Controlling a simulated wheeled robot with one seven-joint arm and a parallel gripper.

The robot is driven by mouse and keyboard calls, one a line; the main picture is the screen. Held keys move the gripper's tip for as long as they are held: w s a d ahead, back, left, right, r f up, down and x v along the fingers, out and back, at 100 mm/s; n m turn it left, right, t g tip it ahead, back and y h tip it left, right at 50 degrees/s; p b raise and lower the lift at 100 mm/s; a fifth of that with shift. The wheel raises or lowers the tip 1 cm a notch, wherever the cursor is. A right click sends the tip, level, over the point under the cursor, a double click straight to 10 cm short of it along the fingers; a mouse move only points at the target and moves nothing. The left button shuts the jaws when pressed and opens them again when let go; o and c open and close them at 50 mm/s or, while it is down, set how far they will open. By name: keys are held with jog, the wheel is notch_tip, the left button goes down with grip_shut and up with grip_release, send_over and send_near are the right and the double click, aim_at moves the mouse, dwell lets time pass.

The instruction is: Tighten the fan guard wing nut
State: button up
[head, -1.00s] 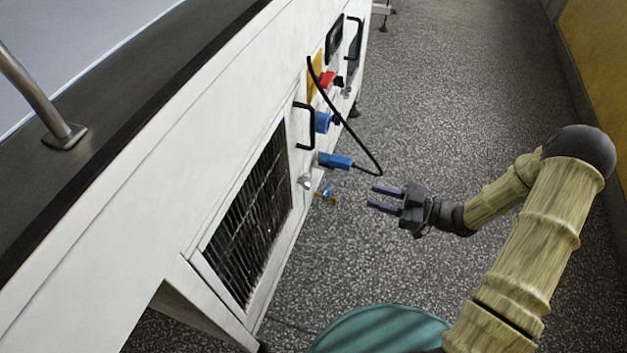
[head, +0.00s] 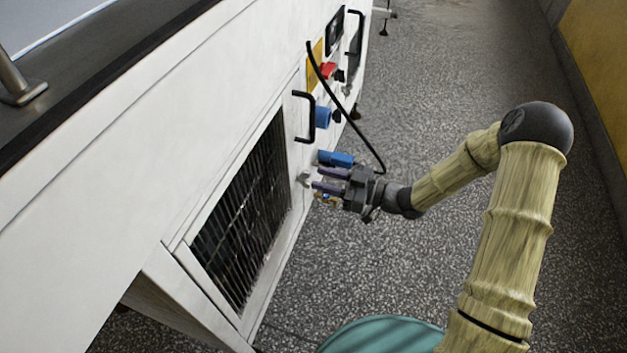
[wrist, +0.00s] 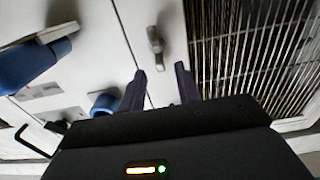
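The fan guard (head: 243,213) is a dark barred grille in the side of the white machine; it also shows at the right of the wrist view (wrist: 250,50). A small grey metal fitting beside it, which looks like the wing nut (wrist: 155,42), stands on the white panel by the grille edge. In the head view the fitting (head: 304,179) is just left of my fingertips. My gripper (head: 322,179) is open and empty, its two purple fingers pointing at the panel. In the wrist view the fitting is ahead of the gap between the fingertips (wrist: 160,74), apart from them.
A black handle (head: 308,118) sticks out farther along. The floor to the right is clear.

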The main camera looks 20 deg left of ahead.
aim_at(310, 175)
jog(key=shift+w+a+f+b, duration=0.15)
jog(key=shift+a+b, duration=0.25)
jog(key=shift+a, duration=1.25)
grip_shut()
